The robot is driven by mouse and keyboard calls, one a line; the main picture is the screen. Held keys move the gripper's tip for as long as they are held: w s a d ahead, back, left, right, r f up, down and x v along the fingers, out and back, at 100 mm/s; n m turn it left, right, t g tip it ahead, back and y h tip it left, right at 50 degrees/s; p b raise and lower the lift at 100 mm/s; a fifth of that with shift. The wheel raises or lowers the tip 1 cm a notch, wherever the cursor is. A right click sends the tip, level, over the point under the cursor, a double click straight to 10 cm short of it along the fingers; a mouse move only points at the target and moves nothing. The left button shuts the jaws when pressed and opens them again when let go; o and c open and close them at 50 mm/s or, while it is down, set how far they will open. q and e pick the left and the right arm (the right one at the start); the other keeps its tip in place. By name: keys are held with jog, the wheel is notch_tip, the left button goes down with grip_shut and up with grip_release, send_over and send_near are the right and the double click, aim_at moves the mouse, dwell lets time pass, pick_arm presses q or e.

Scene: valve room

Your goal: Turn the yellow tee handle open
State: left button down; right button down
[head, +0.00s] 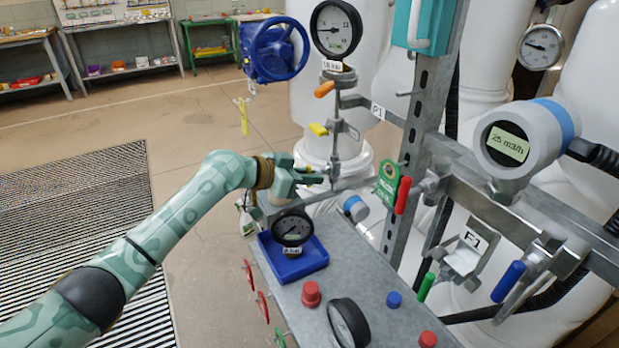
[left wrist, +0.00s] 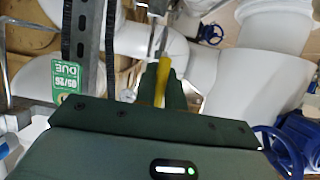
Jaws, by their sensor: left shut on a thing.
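In the head view my left gripper (head: 318,174) reaches in from the left to the pipework under the upright gauge. It is shut. In the left wrist view a narrow yellow bar, the yellow tee handle (left wrist: 162,84), lies between the fingers of my left gripper (left wrist: 163,80). In the head view the fingers largely hide what they hold. A separate short yellow lever (head: 318,129) sticks out from the thin upright pipe just above the gripper. My right gripper is not in view.
An orange lever (head: 324,89) and a pressure gauge (head: 336,28) stand above. A blue handwheel (head: 274,49) is at the upper left. A grey panel (head: 345,255) with a blue tray (head: 292,266) lies below. A steel post (head: 417,125) and red-handled lever (head: 402,195) are to the right.

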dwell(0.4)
pick_arm(q)
jog(key=c, duration=1.5)
grip_release()
jog(key=shift+a, duration=0.1)
